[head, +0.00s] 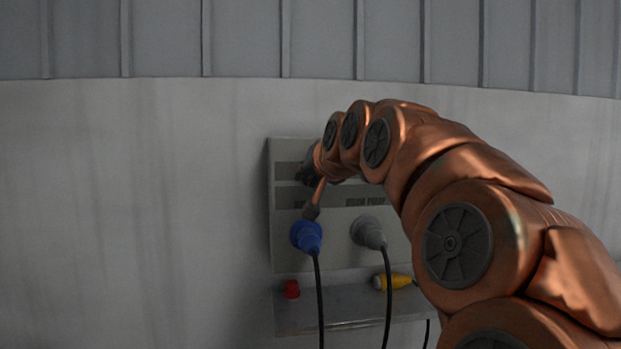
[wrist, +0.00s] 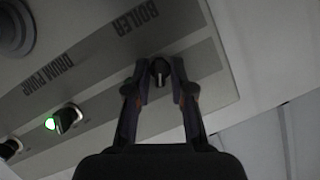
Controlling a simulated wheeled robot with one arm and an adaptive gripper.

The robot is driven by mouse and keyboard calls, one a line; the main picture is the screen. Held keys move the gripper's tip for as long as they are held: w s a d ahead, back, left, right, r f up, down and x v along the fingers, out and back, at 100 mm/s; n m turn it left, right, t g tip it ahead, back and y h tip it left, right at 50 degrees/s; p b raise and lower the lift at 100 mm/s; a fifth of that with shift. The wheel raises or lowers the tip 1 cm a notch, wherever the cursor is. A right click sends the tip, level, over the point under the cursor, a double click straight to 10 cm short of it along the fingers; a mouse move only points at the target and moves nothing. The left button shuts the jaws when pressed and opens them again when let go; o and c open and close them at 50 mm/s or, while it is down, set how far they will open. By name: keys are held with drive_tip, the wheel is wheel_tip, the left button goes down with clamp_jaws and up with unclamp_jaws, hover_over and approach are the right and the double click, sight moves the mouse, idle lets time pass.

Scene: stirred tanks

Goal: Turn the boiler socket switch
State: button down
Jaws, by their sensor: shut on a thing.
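The boiler socket switch (wrist: 159,73) is a small dark knob with a pale pointer line, on the grey panel near the "BOILER" label (wrist: 136,18). In the wrist view my gripper (wrist: 160,84) has one finger on each side of this knob and is shut on it. No light shows on the knob. In the head view my gripper (head: 308,172) is at the upper left of the socket panel (head: 340,257). The knob is hidden there by my gripper and arm.
A drum pump switch (wrist: 66,118) glows green, with another lit switch (wrist: 10,148) beyond it. A blue plug (head: 306,237) and grey plug (head: 367,232) with hanging black cables sit below my arm.

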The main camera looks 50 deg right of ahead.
drive_tip(key=n+g+h, duration=0.1)
drive_tip(key=n, duration=0.1)
drive_tip(key=n+g+h, duration=0.1)
drive_tip(key=n+h, duration=0.1)
drive_tip(key=n+g+h, duration=0.1)
drive_tip(key=n, duration=0.2)
drive_tip(key=shift+w+a+b, duration=0.2)
drive_tip(key=shift+a+b, duration=0.1)
drive_tip(key=shift+n, duration=0.3)
idle(0.4)
drive_tip(key=c, duration=1.2)
unclamp_jaws()
drive_tip(key=shift+c, duration=0.2)
drive_tip(key=shift+a, duration=0.1)
drive_tip(key=v, duration=0.7)
drive_tip(key=shift+a, duration=0.2)
